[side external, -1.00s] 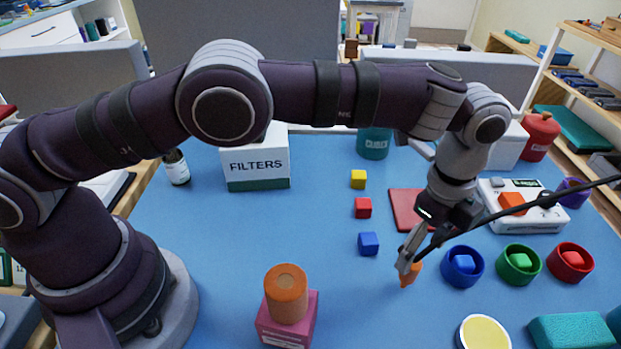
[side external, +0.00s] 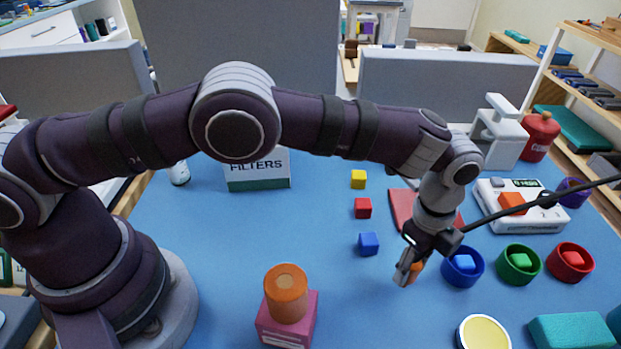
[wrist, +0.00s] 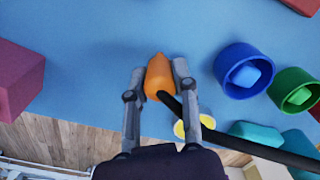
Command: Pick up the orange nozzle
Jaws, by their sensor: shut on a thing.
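The orange nozzle (wrist: 159,75) is between the two fingers of my gripper (wrist: 158,82) in the wrist view, with both fingertips against its sides. In the side view my gripper (side external: 408,274) points down at the blue table, left of the blue cup. The fingers partly hide the nozzle (side external: 416,270) there. I cannot tell whether the nozzle still touches the table. A black cable crosses in front of the nozzle's lower end in the wrist view.
A blue cup (side external: 450,277), a green cup (side external: 508,274) and a red cup (side external: 560,272) stand right of my gripper. A blue cube (side external: 368,243) lies to its left. A pink box (side external: 275,326) carries an orange cylinder (side external: 286,300). A yellow-topped round tin (side external: 483,333) is in front.

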